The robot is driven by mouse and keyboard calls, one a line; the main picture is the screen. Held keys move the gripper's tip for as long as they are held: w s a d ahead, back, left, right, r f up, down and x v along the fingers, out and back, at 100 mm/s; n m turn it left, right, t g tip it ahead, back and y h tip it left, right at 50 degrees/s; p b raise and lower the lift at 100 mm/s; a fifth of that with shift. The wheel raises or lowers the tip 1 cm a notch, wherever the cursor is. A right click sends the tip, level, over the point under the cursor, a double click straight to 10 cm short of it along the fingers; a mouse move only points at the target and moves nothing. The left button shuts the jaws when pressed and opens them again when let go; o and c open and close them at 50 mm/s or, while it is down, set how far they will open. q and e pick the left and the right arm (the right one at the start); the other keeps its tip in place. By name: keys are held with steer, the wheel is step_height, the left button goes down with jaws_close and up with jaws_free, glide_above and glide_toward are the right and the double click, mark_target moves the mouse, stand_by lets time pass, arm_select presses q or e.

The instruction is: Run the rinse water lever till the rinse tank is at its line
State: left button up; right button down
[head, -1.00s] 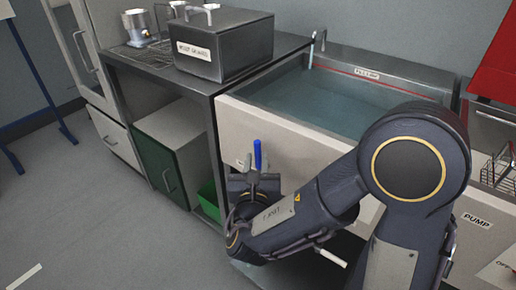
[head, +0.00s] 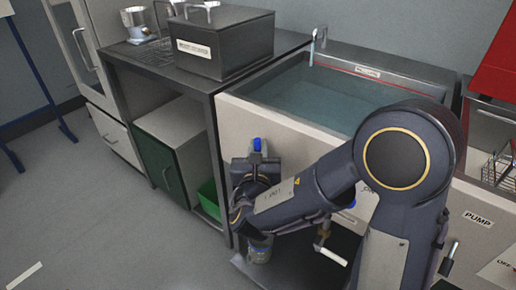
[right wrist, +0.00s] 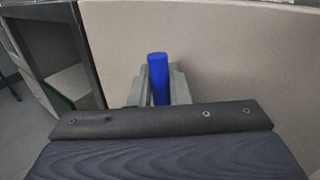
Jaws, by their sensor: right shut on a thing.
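The rinse tank (head: 236,108) is a pale-fronted basin holding blue-green water (head: 325,96). A red line with a small label (head: 367,72) runs along its back wall; the water surface lies a little below it. The blue lever (head: 257,145) is at the tank's front face, and its handle also shows in the right wrist view (right wrist: 158,78). My right gripper (head: 256,158) is shut on this handle, with a finger on either side of it in the right wrist view (right wrist: 158,92). The lever's lower part is hidden by my gripper. My left gripper is out of view.
A dark bench (head: 204,86) with a labelled dark box (head: 222,45) stands left of the tank. Below it are a green-doored cabinet (head: 163,160) and a green bin (head: 209,195). A PUMP label (head: 478,219) is at right.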

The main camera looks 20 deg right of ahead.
steer(key=shift+w+a+r+p, duration=0.15)
steer(key=shift+p, duration=0.55)
steer(key=w+n+g+p, duration=0.1)
steer(key=p, duration=0.2)
steer(key=w+a+n+g+p, duration=0.1)
steer(key=n+p, duration=0.1)
steer(key=p, duration=0.2)
steer(key=w+a+f+n+g+p, duration=0.1)
steer(key=n+g+p, duration=0.1)
steer(key=p, duration=0.2)
steer(key=shift+a+f, duration=0.1)
steer(key=shift+a, duration=0.1)
steer(key=f+n+g+p, duration=0.1)
steer(key=p, duration=0.2)
steer(key=w+a+f+n+g+h+p, duration=0.1)
steer(key=p, duration=0.2)
steer(key=f+n+g+p, duration=0.1)
steer(key=p, duration=0.2)
steer(key=shift+w+a+f+n+g+h, duration=0.2)
steer(key=shift+w+f+n+g+h, duration=0.1)
steer(key=shift+w+f+g, duration=0.1)
steer(key=shift+w+a+f+n+g+p, duration=0.15)
steer(key=shift+f+n+g+p, duration=0.35)
steer(key=shift+p, duration=0.4)
steer(key=shift+f+n+g+h+p, duration=0.55)
steer(key=shift+f+p, duration=0.2)
steer(key=shift+f, duration=0.35)
steer(key=c, duration=1.7)
jaws_free()
